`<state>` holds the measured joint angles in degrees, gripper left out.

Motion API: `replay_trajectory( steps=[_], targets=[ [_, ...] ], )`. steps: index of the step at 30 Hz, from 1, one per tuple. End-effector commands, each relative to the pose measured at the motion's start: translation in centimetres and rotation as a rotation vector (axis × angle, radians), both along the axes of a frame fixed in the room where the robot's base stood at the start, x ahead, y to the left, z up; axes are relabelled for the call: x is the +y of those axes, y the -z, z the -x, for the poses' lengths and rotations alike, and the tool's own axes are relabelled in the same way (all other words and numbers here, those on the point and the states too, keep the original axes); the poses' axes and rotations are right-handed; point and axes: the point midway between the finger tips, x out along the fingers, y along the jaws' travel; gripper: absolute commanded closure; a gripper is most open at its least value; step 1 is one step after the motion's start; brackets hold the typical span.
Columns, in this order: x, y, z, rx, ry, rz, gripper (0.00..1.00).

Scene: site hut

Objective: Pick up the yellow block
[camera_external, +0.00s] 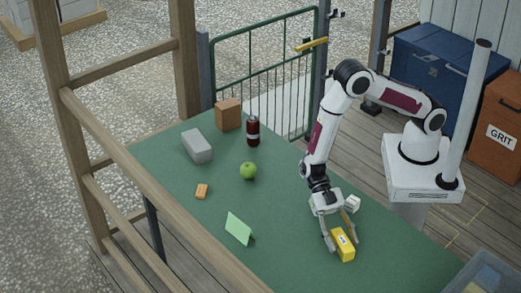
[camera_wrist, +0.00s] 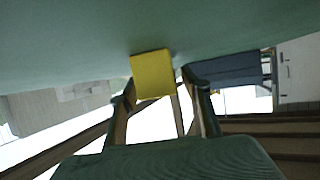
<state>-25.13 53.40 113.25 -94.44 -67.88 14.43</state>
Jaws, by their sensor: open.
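In the wrist view the yellow block (camera_wrist: 153,74) shows just beyond and between the two open fingers (camera_wrist: 157,88). I cannot tell whether a finger touches the block.
On the green table (camera_external: 290,235) stand a green apple (camera_external: 248,171), a dark red bottle (camera_external: 253,132), a grey block (camera_external: 197,146), a brown box (camera_external: 228,114), a small orange block (camera_external: 201,191) and a light green folded card (camera_external: 239,229). A clear bin (camera_external: 480,278) is at the lower right.

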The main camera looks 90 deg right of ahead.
Motion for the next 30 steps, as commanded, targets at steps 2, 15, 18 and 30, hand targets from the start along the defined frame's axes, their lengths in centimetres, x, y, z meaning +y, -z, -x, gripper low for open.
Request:
replay_trajectory(
  steps=[2,15,18,30],
  targets=[
    [0.0,0.0,0.0,0.0,0.0,0.0,0.53],
    [0.0,0.0,0.0,0.0,0.0,-0.001,0.97],
    [0.0,0.0,0.0,0.0,0.0,-0.001,0.97],
    [0.0,-1.0,0.0,-0.001,-0.001,-0.002,0.97]
  ],
)
